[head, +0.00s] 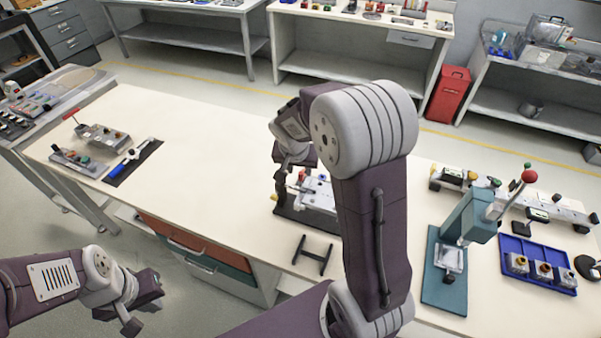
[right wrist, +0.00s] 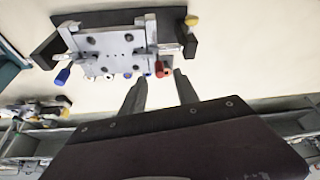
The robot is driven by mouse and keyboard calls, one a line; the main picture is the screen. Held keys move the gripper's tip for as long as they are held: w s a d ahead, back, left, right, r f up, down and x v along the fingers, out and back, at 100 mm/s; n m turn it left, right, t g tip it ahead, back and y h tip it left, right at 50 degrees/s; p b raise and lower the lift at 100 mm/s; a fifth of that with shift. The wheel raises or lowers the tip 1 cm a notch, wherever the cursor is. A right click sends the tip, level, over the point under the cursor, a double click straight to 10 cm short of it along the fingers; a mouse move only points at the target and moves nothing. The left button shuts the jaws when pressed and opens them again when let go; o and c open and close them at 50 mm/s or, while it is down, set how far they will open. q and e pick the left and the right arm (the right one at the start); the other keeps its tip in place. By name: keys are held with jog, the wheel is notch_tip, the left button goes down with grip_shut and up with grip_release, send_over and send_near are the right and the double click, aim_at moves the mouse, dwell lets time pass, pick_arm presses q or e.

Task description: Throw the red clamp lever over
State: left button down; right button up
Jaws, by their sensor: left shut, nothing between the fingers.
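The clamp fixture is a grey metal plate (right wrist: 112,50) on a dark base, seen in the right wrist view and partly behind my right arm in the head view (head: 318,196). The red clamp lever (right wrist: 162,68) is at its right side, its red tip toward my right gripper. My right gripper (right wrist: 160,80) is open, with its two fingertips apart on either side of the red tip; contact cannot be told. A blue-handled lever (right wrist: 62,76) is on the fixture's left side. My left gripper (head: 140,305) is shut and empty, off the table's front edge.
A yellow knob (right wrist: 192,20) stands by the fixture's right end. A dark H-shaped stand (head: 313,256) lies in front of the fixture. A teal press (head: 452,262) and blue tray (head: 538,265) stand to the right. The table's left-middle is clear.

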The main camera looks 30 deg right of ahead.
aim_at(300, 173)
jog(key=x, duration=0.5)
jog(key=shift+c, duration=0.4)
grip_shut()
